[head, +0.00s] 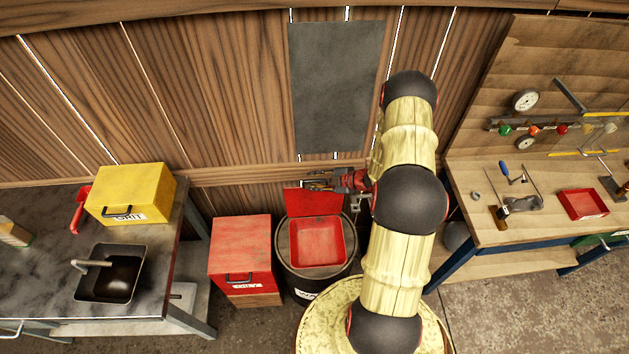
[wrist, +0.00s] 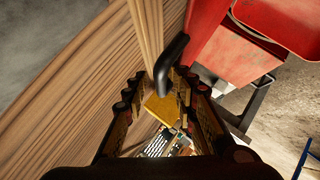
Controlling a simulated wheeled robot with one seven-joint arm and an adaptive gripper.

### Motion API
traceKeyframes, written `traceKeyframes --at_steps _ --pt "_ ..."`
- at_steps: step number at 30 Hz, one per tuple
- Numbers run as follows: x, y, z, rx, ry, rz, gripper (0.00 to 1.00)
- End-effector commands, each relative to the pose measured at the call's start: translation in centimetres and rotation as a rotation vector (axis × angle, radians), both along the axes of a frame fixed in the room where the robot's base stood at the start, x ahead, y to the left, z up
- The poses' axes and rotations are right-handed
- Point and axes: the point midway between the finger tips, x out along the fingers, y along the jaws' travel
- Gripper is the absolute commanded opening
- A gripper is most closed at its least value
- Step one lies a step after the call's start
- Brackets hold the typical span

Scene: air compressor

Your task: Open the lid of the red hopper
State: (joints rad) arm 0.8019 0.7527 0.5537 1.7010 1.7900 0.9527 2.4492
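The red hopper (head: 317,242) is a red basin set in the top of a black drum. Its lid (head: 313,203) stands raised at the back, so the basin is uncovered. My gripper (head: 320,181) is just above the lid's upper edge, pointing left. In the wrist view, the lid (wrist: 204,28) and basin (wrist: 290,22) show at upper right. A black curved handle (wrist: 172,62) lies beside the lid, near my open fingers (wrist: 160,108). I cannot tell whether they touch it.
A red box labelled OILY (head: 240,243) stands left of the drum (head: 287,262). A yellow GRIT box (head: 131,193) sits on the left bench. The wooden wall (head: 230,90) is close behind my gripper. A workbench with tools (head: 470,205) stands at right.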

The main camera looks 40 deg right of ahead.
Motion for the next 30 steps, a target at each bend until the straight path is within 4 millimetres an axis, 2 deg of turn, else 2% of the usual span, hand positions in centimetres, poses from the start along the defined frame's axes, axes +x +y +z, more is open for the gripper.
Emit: traceKeyframes --at_steps 11,24,30 --pt "-0.7 -0.4 0.5 0.0 0.001 -0.003 0.28" --pt "-6.9 -3.5 5.0 -0.001 0.001 -0.003 0.28" --pt "-8.6 -4.3 6.3 0.001 0.0 -0.001 0.28"
